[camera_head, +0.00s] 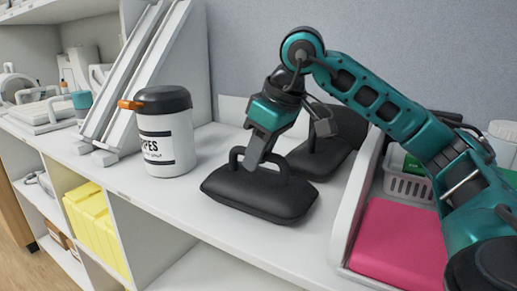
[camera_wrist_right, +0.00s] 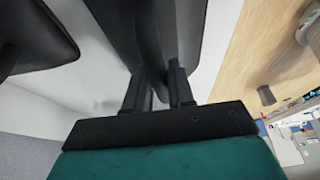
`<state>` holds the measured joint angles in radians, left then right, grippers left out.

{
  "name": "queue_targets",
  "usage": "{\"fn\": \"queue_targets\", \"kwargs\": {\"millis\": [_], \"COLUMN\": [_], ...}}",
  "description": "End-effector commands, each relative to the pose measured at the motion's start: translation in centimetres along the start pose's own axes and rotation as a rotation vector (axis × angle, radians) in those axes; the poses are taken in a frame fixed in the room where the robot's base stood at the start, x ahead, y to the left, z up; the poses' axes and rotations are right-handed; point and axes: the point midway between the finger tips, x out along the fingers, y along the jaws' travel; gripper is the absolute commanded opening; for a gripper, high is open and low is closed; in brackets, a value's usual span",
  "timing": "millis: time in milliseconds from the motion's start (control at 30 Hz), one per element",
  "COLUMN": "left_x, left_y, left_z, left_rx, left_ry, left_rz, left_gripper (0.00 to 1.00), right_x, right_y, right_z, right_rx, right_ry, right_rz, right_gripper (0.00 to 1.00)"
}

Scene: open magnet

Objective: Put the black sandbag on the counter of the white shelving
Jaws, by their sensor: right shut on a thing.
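The black sandbag (camera_head: 262,194) is at the front of the white counter (camera_head: 183,204) of the shelving, with a loop handle on top. My right gripper (camera_head: 256,160) comes down from above and is shut on its handle. In the right wrist view the gripper's fingers (camera_wrist_right: 158,92) are at the dark sandbag (camera_wrist_right: 135,30). The sandbag looks level and appears to be on or very close to the counter; I cannot tell if it bears on it. My left gripper is not in view.
A second black bag-like object (camera_head: 322,160) stands right behind the sandbag. A white wipes tub (camera_head: 166,135) with a black lid is to the left. A white-walled bin (camera_head: 352,200) with a pink item (camera_head: 402,243) is to the right. Counter between tub and sandbag is clear.

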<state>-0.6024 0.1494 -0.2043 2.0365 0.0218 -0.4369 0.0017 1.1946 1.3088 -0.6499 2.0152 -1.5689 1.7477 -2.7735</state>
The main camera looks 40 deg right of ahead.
Motion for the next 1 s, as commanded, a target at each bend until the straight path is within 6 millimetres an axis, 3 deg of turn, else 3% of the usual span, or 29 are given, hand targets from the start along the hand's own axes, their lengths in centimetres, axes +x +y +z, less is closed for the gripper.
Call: {"fn": "queue_targets", "kwargs": {"millis": [267, 567, 733, 1000], "left_x": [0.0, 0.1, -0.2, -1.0], "left_y": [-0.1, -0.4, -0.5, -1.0], "left_z": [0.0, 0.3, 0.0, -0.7], "left_rx": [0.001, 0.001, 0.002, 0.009], "left_ry": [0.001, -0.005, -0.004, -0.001], "left_rz": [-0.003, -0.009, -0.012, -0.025], "left_gripper": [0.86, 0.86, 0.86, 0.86], "right_x": [0.0, -0.3, -2.7, -8.6], "right_y": [0.0, 0.0, 0.0, 0.0], "right_z": [0.0, 0.0, -0.2, -0.2], "right_rx": [0.000, 0.000, 0.000, 0.000], "right_ry": [-0.002, -0.001, 0.002, 0.002], "right_rz": [-0.001, -0.001, 0.000, -0.001], "right_gripper": [0.48, 0.49, 0.49, 0.49]}}
